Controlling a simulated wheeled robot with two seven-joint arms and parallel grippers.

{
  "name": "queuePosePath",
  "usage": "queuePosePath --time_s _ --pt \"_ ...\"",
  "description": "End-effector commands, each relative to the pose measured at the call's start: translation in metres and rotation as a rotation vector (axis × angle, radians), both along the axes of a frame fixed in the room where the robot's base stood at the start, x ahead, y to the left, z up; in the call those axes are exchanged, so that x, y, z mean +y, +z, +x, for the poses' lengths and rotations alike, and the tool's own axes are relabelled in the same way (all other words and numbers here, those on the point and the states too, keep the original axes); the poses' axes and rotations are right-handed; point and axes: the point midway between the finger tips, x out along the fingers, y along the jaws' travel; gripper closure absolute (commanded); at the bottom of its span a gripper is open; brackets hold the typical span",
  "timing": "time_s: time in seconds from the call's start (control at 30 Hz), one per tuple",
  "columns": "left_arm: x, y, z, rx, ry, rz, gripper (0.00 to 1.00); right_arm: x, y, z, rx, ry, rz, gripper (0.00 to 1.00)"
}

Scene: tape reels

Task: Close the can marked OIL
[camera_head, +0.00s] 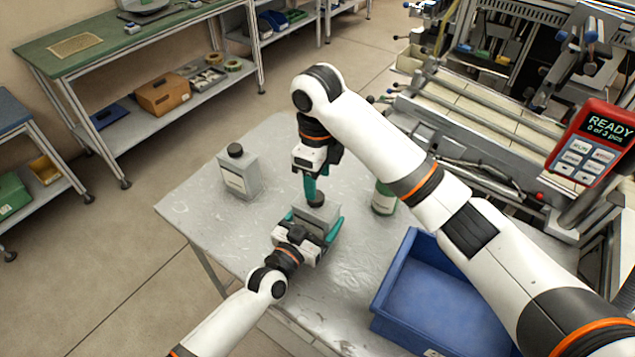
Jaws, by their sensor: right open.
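A grey can (321,216) with a dark round cap (315,200) at its top stands near the middle of the table. My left gripper (311,227) has its teal fingers along two sides of this can and looks shut on it. My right gripper (313,190) is open and points down just above, its fingertips at the cap. Whether the cap sits fully on the can is hidden. A second grey can (240,176) with a dark cap stands upright to the left. A green and white container (383,199) is partly hidden behind my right arm. I cannot read OIL on any label.
The grey table (190,207) is clear around the left can. A blue bin (440,300) sits at the table's right front, under my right arm. A machine with a red READY panel (592,143) stands at the right. Shelved benches (120,40) are behind.

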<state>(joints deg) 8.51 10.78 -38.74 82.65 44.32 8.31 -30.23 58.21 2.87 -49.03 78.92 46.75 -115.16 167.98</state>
Motion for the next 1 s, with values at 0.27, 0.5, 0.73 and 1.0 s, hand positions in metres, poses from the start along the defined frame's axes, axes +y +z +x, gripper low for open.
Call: queuePosePath --time_s 0.27,0.5,0.73,1.0 --pt "0.000 -0.001 0.000 0.002 -0.001 0.001 0.78 0.000 0.000 0.000 0.001 0.004 -0.001 0.47" --pt "0.000 -0.001 0.000 0.002 -0.001 0.001 0.78 0.001 0.002 0.001 -0.005 0.220 0.000 0.47" --pt "0.000 -0.001 0.000 0.002 -0.001 0.001 0.78 0.005 0.008 0.002 -0.014 0.714 -0.003 0.47" --pt "0.000 -0.001 0.000 0.002 -0.001 0.001 0.78 0.007 0.014 0.002 -0.019 1.322 -0.010 0.47"
